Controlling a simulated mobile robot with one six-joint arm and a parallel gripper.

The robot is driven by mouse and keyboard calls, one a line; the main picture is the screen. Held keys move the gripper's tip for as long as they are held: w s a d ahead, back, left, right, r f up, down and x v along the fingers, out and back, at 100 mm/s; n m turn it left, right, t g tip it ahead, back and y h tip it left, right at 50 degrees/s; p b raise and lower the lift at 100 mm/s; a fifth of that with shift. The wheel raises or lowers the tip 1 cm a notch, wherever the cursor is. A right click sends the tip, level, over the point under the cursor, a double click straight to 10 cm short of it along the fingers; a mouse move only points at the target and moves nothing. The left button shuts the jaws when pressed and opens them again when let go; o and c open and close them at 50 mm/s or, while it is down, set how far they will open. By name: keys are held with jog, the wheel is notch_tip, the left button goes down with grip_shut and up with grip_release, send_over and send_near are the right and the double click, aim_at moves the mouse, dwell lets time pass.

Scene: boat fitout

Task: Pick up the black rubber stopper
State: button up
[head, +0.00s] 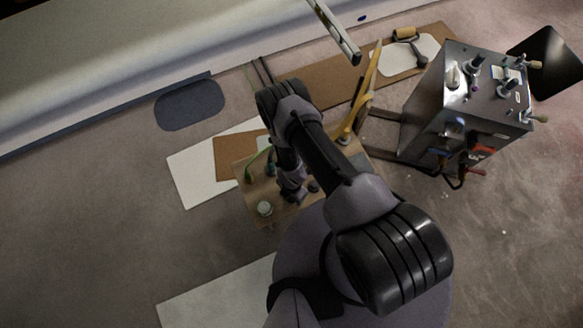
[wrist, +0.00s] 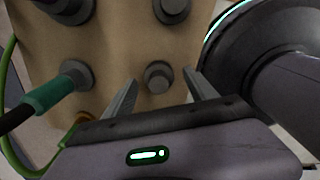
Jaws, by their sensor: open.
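A dark, round, stepped rubber-like piece (wrist: 158,76), which looks like the black stopper, stands on the tan wooden top (wrist: 120,45) in the wrist view. My gripper (wrist: 159,80) is open, with one finger on each side of this piece in the picture. I cannot tell whether the fingertips are level with it or still above it. Similar dark round pieces stand at the upper left (wrist: 70,8) and top middle (wrist: 172,8). In the head view my arm largely hides the spot, and my gripper (head: 292,192) is over the small wooden table (head: 243,190).
A metal cabinet (head: 430,105) with tools stands to the right. Open floor lies left.

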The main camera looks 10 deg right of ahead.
jog(key=shift+f, duration=0.95)
jog(key=shift+a+r, duration=0.1)
jog(key=shift+r, duration=0.1)
grip_shut()
notch_tip(320, 180, up, 4)
jog(key=p, duration=0.2)
jog(key=shift+r+p, duration=0.1)
jog(key=shift+p, duration=0.25)
jog(key=s+d+p, duration=0.1)
jog(key=s+d, duration=0.3)
jog(key=d, duration=0.3)
jog(key=s+d+p, duration=0.2)
jog(key=s+d, duration=0.1)
jog(key=d, duration=0.4)
jog(key=shift+s+r+p, duration=0.3)
jog(key=shift+s+r, duration=0.1)
